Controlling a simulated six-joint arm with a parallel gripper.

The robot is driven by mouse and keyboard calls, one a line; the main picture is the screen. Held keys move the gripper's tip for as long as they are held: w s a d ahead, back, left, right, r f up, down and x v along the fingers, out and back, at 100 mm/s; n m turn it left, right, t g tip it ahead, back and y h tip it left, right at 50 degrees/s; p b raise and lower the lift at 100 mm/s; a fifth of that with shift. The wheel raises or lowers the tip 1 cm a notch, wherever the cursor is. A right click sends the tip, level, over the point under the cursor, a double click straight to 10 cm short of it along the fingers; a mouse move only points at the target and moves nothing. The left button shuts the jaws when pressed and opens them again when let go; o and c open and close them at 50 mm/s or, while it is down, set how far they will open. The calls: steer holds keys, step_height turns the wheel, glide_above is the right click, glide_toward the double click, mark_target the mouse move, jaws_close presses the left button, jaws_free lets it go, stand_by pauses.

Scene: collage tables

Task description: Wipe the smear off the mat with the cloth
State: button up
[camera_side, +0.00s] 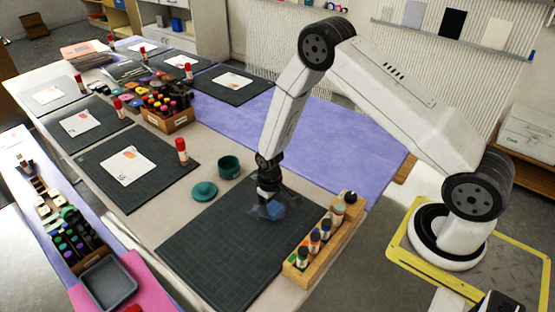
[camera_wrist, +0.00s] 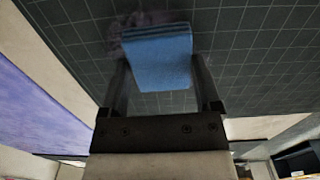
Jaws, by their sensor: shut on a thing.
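My gripper (camera_side: 268,197) points down over the near dark gridded mat (camera_side: 215,262), close to its back right corner. It is shut on a folded blue cloth (camera_side: 274,211). In the wrist view the cloth (camera_wrist: 158,55) sits between my two fingers (camera_wrist: 159,78), low over or on the mat (camera_wrist: 255,50); I cannot tell whether it presses on it. A faint purplish smear (camera_wrist: 117,48) shows on the mat beside and beyond the cloth, which partly covers it. In the side view my gripper and the cloth largely hide the smear.
A wooden rack (camera_side: 300,278) of small bottles stands along the mat's right edge, close to my gripper. A teal pot (camera_side: 229,167) and its lid (camera_side: 204,191) lie behind the mat at the left. A red glue stick (camera_side: 182,151) stands farther back. The mat's front left is clear.

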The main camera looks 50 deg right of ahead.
mark_target(276, 215)
steer(key=shift+s, duration=1)
steer(key=shift+s, duration=0.15)
steer(key=shift+s, duration=1.15)
steer(key=shift+s+a, duration=0.1)
steer(key=shift+a, duration=0.75)
steer(key=shift+w, duration=0.75)
steer(key=shift+c, duration=0.7)
steer(key=shift+w, duration=0.7)
